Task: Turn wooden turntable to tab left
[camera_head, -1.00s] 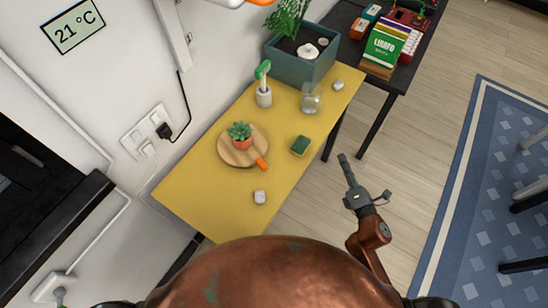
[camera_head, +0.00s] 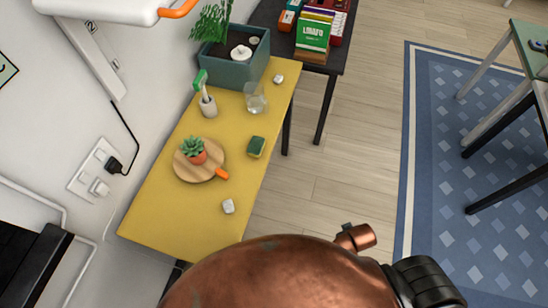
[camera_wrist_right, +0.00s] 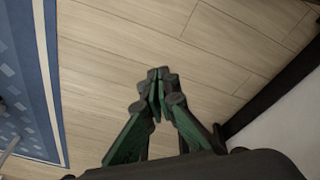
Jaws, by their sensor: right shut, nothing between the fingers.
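The round wooden turntable (camera_head: 184,172) lies on the yellow table in the head view. Its orange tab (camera_head: 222,174) points to the lower right, towards the table's right edge. A succulent in an orange pot (camera_head: 194,151) stands on the turntable. My right gripper (camera_wrist_right: 158,75) shows in the right wrist view, shut and empty, above the wooden floor and apart from the turntable. In the head view only a copper link of my arm shows; the right gripper is hidden there. My left gripper is not in view.
The yellow table (camera_head: 160,219) also holds a green sponge (camera_head: 257,146), a glass (camera_head: 255,98), a brush in a holder (camera_head: 207,103), a planter (camera_head: 240,72) and small white blocks (camera_head: 228,206). A wall with sockets (camera_head: 94,172) borders its left. Open floor (camera_head: 330,180) lies right.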

